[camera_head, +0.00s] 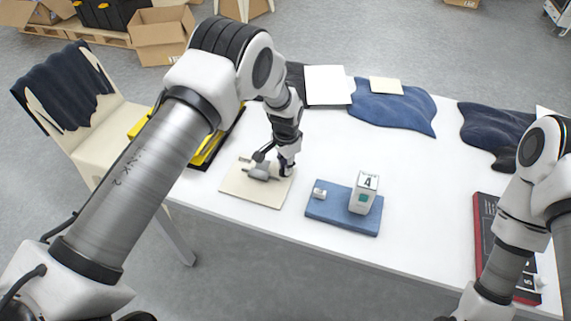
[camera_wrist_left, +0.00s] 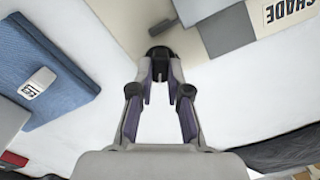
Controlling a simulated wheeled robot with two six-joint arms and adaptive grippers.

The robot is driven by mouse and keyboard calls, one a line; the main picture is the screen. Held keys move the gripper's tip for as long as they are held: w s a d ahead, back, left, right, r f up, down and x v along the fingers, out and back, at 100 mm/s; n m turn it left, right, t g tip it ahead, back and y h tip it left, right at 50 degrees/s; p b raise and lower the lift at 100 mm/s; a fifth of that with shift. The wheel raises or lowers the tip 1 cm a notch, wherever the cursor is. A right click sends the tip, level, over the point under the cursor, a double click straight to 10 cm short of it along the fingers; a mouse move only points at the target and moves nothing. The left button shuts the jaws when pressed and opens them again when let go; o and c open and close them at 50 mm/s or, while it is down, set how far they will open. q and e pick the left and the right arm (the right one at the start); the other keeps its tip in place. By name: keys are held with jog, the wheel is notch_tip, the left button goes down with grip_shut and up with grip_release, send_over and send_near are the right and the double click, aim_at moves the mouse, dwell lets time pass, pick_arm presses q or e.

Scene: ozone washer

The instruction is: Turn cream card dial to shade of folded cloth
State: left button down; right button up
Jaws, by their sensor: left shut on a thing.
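The cream card (camera_head: 247,193) lies flat near the table's front left edge and shows at the top of the wrist view (camera_wrist_left: 128,30). My left gripper (camera_head: 284,168) points down at its right side. In the wrist view its fingers (camera_wrist_left: 160,68) close on a dark round dial knob (camera_wrist_left: 158,52), which hides much of it. Grey blocks (camera_wrist_left: 222,28) and a "SHADE" label (camera_wrist_left: 286,10) are beside it. Blue cloth (camera_head: 398,112) and darker navy cloth (camera_head: 490,122) lie at the table's back. Which cloth is the folded one I cannot tell. My right gripper is not visible.
A blue slab (camera_head: 325,213) right of the card carries a small pale piece and a white block marked like a 4 (camera_head: 364,192). A red-edged dark board (camera_head: 487,218) lies at right. A yellow and black tray (camera_head: 212,148) is left. The table middle is clear.

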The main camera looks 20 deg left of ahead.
pick_arm(q)
jog(key=shift+f+m, duration=0.1)
jog(key=shift+m, duration=0.4)
jog(key=c, duration=1.4)
grip_release()
jog(key=shift+w+d, duration=0.1)
notch_tip(320, 180, up, 12)
